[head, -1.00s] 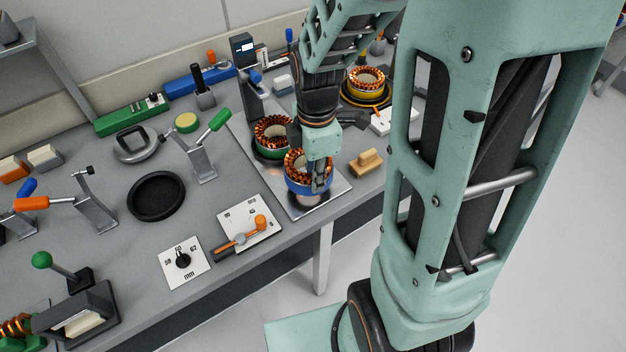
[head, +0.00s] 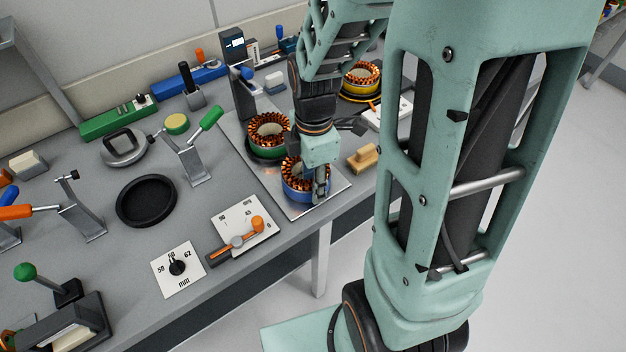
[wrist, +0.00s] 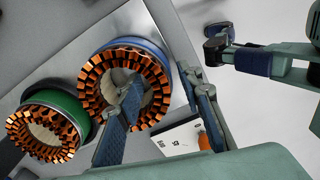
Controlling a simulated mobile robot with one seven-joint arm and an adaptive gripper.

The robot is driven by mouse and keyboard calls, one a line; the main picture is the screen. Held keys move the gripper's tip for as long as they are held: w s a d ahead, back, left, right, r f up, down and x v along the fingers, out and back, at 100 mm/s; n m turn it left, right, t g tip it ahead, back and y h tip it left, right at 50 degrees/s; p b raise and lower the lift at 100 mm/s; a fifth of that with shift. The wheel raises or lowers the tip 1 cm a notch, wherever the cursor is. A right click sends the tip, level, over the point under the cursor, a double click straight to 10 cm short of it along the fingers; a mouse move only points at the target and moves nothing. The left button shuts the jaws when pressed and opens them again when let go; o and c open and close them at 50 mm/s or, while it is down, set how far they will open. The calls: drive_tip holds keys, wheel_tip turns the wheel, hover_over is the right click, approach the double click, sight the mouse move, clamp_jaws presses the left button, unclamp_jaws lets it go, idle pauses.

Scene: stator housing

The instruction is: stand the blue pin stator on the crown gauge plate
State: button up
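The blue pin stator (head: 294,184), a blue ring with copper windings, stands upright at the front end of a shiny metal plate (head: 272,186), which I take to be the crown gauge plate. It also shows in the wrist view (wrist: 155,72). My gripper (head: 321,184) points down at its right side. In the wrist view my gripper (wrist: 160,80) has one finger inside the bore and the other outside, with the ring's wall between them. The stator's underside appears at the plate; exact contact is hidden.
A green stator (head: 268,150) stands just behind on the same plate. A yellow stator (head: 362,92) is farther back right. A wooden block (head: 362,157) lies to the right, dial cards (head: 178,268) to the front left. A black round tray (head: 146,201) lies left.

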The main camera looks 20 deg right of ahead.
drive_tip(key=shift+r, duration=0.1)
wheel_tip(320, 180, up, 12)
drive_tip(key=p, duration=1)
